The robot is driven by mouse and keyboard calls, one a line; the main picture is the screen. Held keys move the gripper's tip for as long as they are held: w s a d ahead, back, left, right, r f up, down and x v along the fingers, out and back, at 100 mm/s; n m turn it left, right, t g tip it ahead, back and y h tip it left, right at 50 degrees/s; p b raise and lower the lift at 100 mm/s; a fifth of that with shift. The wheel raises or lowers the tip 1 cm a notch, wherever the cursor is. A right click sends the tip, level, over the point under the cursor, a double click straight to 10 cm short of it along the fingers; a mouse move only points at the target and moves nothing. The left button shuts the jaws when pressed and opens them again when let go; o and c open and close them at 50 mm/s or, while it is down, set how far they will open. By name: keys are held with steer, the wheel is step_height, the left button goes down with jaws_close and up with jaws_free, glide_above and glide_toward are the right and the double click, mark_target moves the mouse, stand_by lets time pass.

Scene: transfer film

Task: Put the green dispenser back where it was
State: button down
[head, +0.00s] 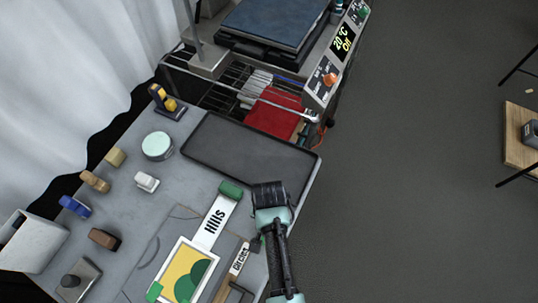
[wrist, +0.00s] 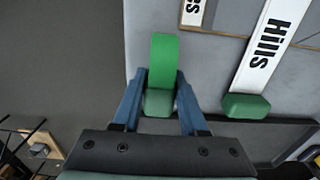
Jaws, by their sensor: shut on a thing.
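My gripper (wrist: 160,82) is shut on the green dispenser (wrist: 164,58) in the wrist view, a long green piece with a paler end face between the two blue fingers. In the head view my gripper (head: 270,196) is at the table's right edge, by the dark tray's near right corner. My gripper and arm hide the dispenser there. I cannot tell whether it touches the table. A separate green block (head: 231,190) sits at the end of the white "Hills" strip (head: 215,222); it also shows in the wrist view (wrist: 246,106), to the right of the held dispenser.
The dark tray (head: 222,149) lies on the grey table (head: 135,210). A yellow-and-dark dispenser (head: 167,103), a round pale-green tin (head: 157,146) and several small blocks stand to the left. A framed yellow-and-green print (head: 180,270) lies near. Open floor (head: 420,190) is on the right.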

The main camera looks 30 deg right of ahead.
steer(key=shift+f, duration=0.2)
steer(key=shift+c, duration=2.2)
jaws_free()
steer(key=shift+r, duration=0.15)
